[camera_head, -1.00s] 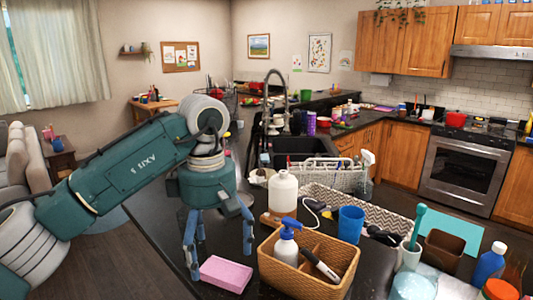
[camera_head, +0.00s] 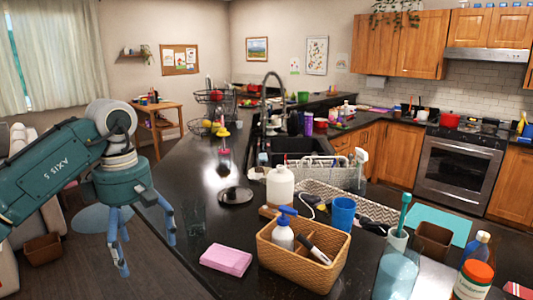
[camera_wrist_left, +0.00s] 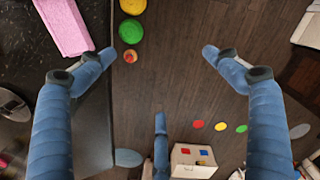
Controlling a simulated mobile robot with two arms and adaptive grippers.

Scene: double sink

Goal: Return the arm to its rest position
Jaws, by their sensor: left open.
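My left arm (camera_head: 60,165) comes in from the left, and its gripper (camera_head: 148,257) hangs fingers down at the left of the head view. The gripper is open and empty. In the left wrist view its blue fingers (camera_wrist_left: 158,55) are spread wide over the dark wood floor, just beyond the counter edge. A pink sponge (camera_head: 226,259) lies on the black counter, right of the gripper and apart from it. The sponge also shows at the top left of the left wrist view (camera_wrist_left: 65,25). My right gripper is not in view.
A wicker basket (camera_head: 300,270) with a white spray bottle (camera_head: 283,232) stands right of the sponge. A white jug (camera_head: 280,188), a blue cup (camera_head: 343,214) and the sink (camera_head: 300,146) are farther back. The counter left of the sponge is mostly clear.

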